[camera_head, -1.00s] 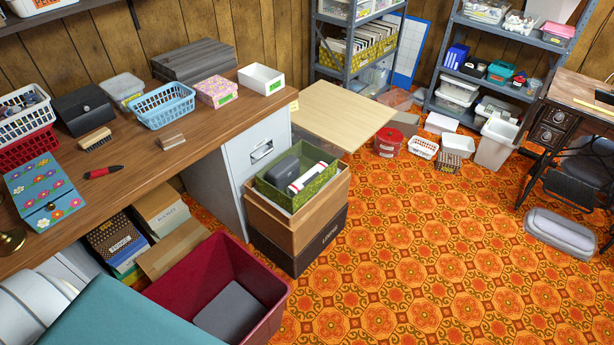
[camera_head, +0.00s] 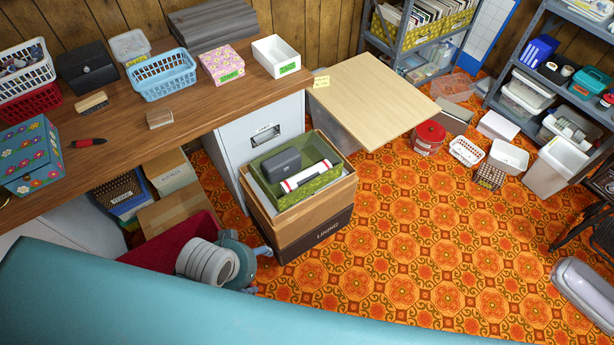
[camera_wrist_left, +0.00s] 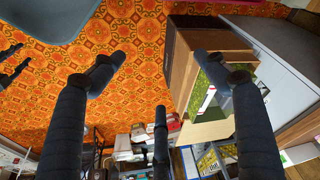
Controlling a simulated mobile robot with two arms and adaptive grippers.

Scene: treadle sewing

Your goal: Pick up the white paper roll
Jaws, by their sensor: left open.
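The white paper roll (camera_head: 311,177) has red bands near its ends. It lies tilted in a green patterned tray (camera_head: 283,203), beside a dark grey case (camera_head: 281,164). The tray sits in an open brown box on top of a dark box. My left gripper (camera_head: 260,270) is low, in front of the box stack and apart from the roll. In the left wrist view its dark fingers (camera_wrist_left: 158,62) are spread and empty; the roll (camera_wrist_left: 207,99) shows partly there, beside the right finger. Dark fingers at the left edge, apparently my right gripper (camera_wrist_left: 14,64), are cut off by the frame.
The wooden desk (camera_head: 215,115) with baskets and boxes stands behind and left. A red bin (camera_head: 160,250) is by my left arm. A pale board (camera_head: 372,100) juts out behind the stack. Orange patterned floor (camera_head: 420,240) is clear to the right.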

